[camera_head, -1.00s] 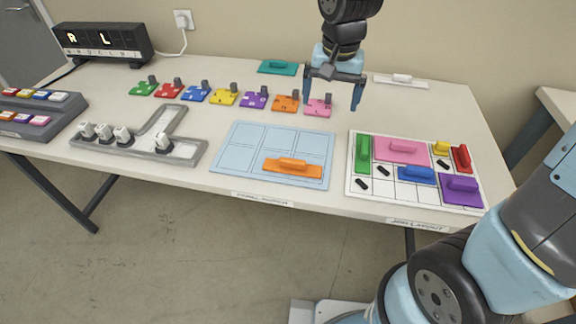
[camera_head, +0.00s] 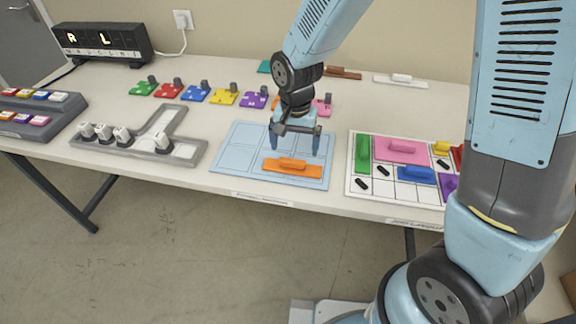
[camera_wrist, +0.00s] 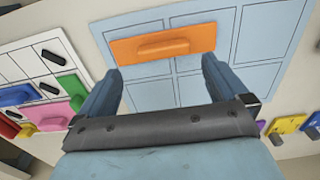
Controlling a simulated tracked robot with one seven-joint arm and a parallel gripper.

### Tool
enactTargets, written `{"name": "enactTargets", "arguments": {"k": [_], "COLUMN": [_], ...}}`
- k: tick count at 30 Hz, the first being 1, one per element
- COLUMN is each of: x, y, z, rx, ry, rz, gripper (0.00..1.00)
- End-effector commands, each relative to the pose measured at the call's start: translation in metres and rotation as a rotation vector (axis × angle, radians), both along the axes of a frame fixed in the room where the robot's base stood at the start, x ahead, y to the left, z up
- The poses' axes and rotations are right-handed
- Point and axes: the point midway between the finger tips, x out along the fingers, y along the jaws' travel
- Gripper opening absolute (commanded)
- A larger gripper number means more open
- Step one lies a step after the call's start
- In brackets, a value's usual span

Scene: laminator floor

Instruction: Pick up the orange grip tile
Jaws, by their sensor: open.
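The orange grip tile (camera_head: 292,168) is a flat bar with a raised handle. It lies on the lower right part of the pale blue gridded board (camera_head: 236,158). In the wrist view the tile (camera_wrist: 190,44) sits just beyond my fingertips, across the board (camera_wrist: 268,40). My gripper (camera_head: 295,153) is open and empty, pointing down over the board, a little behind the tile in the head view. In the wrist view my gripper (camera_wrist: 163,78) has its fingers spread wide, with the tile ahead of the gap. The tile is fully visible.
Right of the blue board is a white grid board (camera_head: 376,192) with green, pink, blue and other tiles, partly hidden by my arm. Coloured puzzle pieces (camera_head: 196,94) line up behind. A grey tray (camera_head: 150,143) with white blocks stands to the left.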

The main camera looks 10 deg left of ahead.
Motion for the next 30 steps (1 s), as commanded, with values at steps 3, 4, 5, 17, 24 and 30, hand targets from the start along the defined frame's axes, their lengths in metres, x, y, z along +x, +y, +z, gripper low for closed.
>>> {"name": "enactTargets", "arguments": {"k": [3,4,5,17,24,30], "x": [0.000,0.000,0.000,0.000,0.000,0.000], "y": [0.000,0.000,0.000,0.005,0.006,0.006], "z": [-0.007,-0.007,-0.008,-0.051,-0.059,-0.059], "rx": [-0.001,-0.001,0.000,-0.002,0.000,0.000], "ry": [0.001,0.000,0.000,0.001,0.000,-0.001], "rz": [0.001,0.001,0.001,0.002,0.002,0.002], "gripper": [1.00,1.00,1.00,1.00,1.00,0.96]}}
